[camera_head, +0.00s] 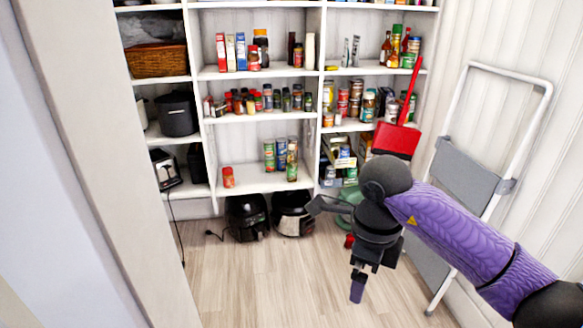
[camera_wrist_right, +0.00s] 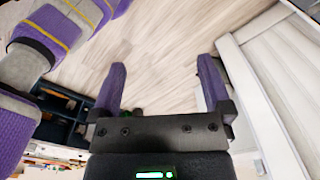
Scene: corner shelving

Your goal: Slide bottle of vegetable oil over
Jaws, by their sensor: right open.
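I cannot single out the bottle of vegetable oil by its label. Several bottles, among them a dark reddish bottle (camera_head: 386,49), stand on the upper right shelf. My right gripper (camera_head: 358,288) hangs low over the floor in front of the shelving, well away from those bottles. The right wrist view shows the same gripper (camera_wrist_right: 162,85) open, with two purple fingers apart and only floor between them. My left gripper is not in view.
A white step ladder (camera_head: 545,100) leans on the right wall. A red dustpan (camera_head: 396,141) is in front of the right shelves. Two black appliances, one on the left (camera_head: 247,217) and one on the right (camera_head: 291,213), stand on the floor.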

